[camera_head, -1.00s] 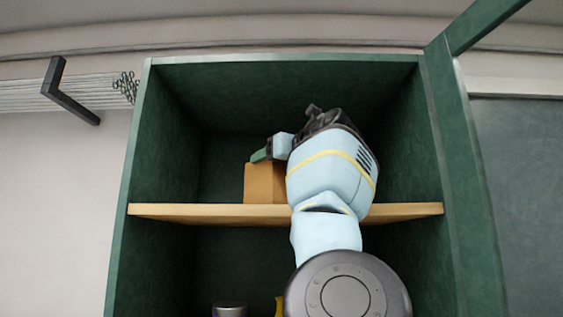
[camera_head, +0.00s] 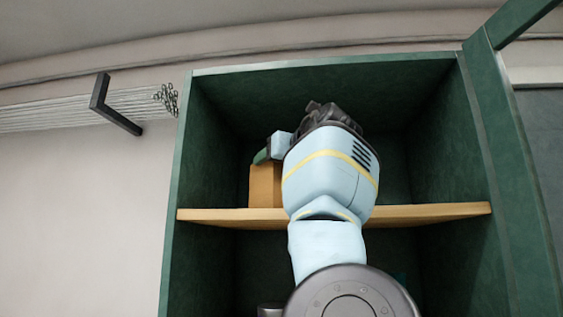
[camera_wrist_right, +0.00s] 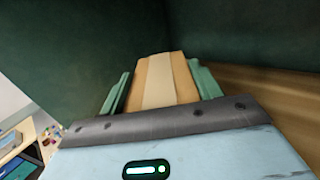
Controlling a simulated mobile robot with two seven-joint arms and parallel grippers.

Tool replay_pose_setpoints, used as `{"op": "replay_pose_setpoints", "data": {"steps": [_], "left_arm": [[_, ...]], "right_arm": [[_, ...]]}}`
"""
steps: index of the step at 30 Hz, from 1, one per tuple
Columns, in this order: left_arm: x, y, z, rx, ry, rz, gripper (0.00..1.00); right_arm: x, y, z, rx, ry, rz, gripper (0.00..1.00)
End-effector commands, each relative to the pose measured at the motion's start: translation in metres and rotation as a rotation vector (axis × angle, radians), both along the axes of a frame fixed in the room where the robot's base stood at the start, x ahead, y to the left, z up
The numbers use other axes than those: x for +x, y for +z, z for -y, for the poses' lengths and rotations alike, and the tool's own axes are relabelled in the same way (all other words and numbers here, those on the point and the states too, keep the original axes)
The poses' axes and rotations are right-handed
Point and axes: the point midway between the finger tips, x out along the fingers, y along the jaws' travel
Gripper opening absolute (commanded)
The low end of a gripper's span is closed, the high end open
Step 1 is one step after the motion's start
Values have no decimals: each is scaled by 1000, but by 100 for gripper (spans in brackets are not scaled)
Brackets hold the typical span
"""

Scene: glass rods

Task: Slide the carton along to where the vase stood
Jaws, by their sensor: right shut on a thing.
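The carton (camera_head: 262,187) is a brown box standing on the wooden shelf (camera_head: 430,212) in the green cabinet, left of the shelf's middle. Part of it is hidden behind my right arm. My right gripper (camera_head: 264,157) is shut on the carton near its top. In the right wrist view, the carton (camera_wrist_right: 158,82) shows a pale strip down its middle and sits between the two green fingers of my right gripper (camera_wrist_right: 160,78). No vase is seen.
The cabinet's left wall (camera_head: 212,150) is left of the carton, with clear shelf between. A grey item (camera_head: 270,311) shows below the shelf. A dark bracket (camera_head: 112,105) with thin rods (camera_head: 60,110) is on the wall outside. An open green door (camera_head: 505,130) is at right.

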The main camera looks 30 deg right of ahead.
Motion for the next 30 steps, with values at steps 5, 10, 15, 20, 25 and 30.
{"op": "replay_pose_setpoints", "data": {"steps": [5,10,15,20,25,30], "left_arm": [[0,0,0,0,0,0,0],[0,0,0,0,0,0,0],[0,0,0,0,0,0,0],[0,0,0,1,-1,0,0],[0,0,0,1,-1,0,0],[0,0,0,2,-1,-1,0]], "right_arm": [[0,0,-1,0,0,0,34],[0,0,-1,0,0,0,67],[0,0,-1,0,0,0,89],[0,0,-1,0,0,0,89],[0,0,-1,0,0,0,89],[0,0,-2,-1,-1,0,89]]}}
